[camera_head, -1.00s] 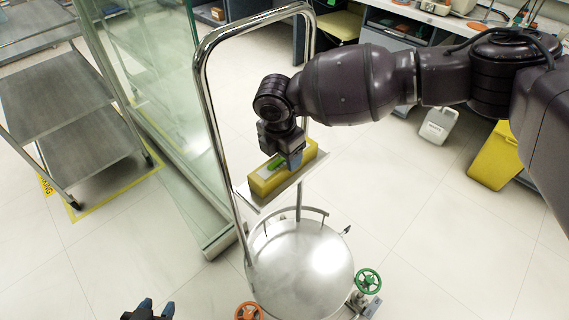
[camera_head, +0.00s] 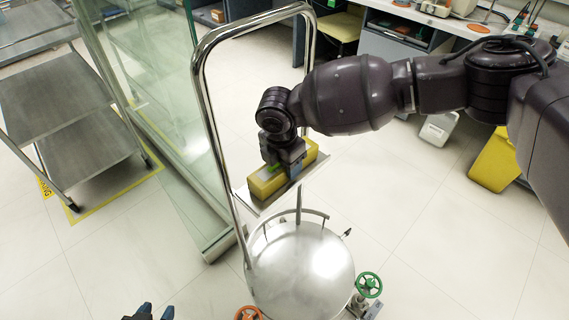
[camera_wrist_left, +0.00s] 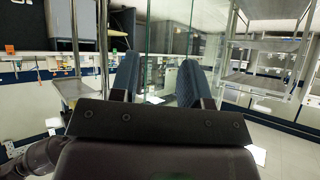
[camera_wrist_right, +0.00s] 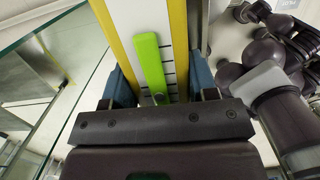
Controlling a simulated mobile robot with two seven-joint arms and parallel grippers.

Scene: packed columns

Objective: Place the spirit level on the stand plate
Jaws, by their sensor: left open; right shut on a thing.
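The spirit level (camera_head: 265,182) is a yellow block with a white top strip and a green bar. It lies lengthwise over a flat metal plate (camera_head: 309,175) held in a chrome frame; I cannot tell whether it touches the plate. My right gripper (camera_head: 285,166) is shut on the level from above, hiding its middle. In the right wrist view the level (camera_wrist_right: 179,40) runs between my two fingers (camera_wrist_right: 160,88), green bar facing up. My left gripper (camera_head: 150,314) is open and empty at the bottom edge; its spread fingers (camera_wrist_left: 156,88) show in the left wrist view.
Below the plate stands a round metal vessel (camera_head: 300,268) with an orange (camera_head: 248,313) and a green handwheel (camera_head: 368,284). A glass panel (camera_head: 160,110) and a shelf cart (camera_head: 75,105) are on the left. A yellow bin (camera_head: 495,160) stands right. The front floor is mostly clear.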

